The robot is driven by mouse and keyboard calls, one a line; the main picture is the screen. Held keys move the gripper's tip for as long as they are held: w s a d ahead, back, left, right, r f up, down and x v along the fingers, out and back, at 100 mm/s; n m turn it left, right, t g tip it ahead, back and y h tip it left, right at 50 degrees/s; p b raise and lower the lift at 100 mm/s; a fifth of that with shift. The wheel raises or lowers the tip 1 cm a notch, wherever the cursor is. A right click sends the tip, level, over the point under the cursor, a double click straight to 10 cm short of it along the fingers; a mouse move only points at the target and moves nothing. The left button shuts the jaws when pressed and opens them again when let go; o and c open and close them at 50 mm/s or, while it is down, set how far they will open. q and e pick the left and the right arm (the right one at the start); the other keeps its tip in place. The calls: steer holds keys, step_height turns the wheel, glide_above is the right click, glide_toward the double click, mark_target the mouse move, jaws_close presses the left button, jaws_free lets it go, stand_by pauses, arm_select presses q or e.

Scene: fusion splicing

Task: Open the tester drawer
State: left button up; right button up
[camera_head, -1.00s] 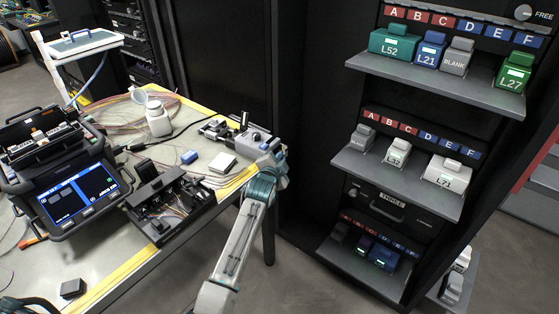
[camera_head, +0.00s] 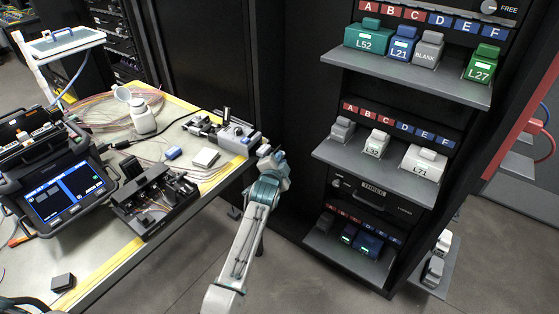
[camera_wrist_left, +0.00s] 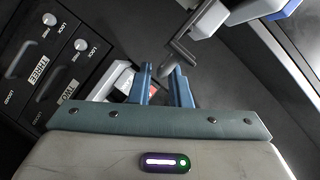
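No drawer is legibly marked as the tester's. A black drawer front labelled THREE (camera_head: 373,188) sits in the rack between two shelves and looks closed; its handle (camera_head: 370,201) is below the label. In the left wrist view, tilted drawer fronts THREE (camera_wrist_left: 38,68) and TWO (camera_wrist_left: 68,92) show at the left, with round LOCK knobs (camera_wrist_left: 80,57) and black handles. My left gripper (camera_head: 271,155) is just off the table's right corner, left of the rack and apart from it. Its blue fingers (camera_wrist_left: 162,78) stand apart with nothing between them. My right gripper does not show.
Rack shelves carry labelled blocks, such as L52 (camera_head: 368,38) and L71 (camera_head: 424,160), and jut toward me. The table (camera_head: 95,275) at the left holds a splicer with a screen (camera_head: 65,195), a black open box (camera_head: 155,200) and a white bottle (camera_head: 143,118). Floor between is clear.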

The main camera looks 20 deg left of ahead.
arm_select(q)
steer(key=v, duration=1)
steer(key=shift+s, duration=0.4)
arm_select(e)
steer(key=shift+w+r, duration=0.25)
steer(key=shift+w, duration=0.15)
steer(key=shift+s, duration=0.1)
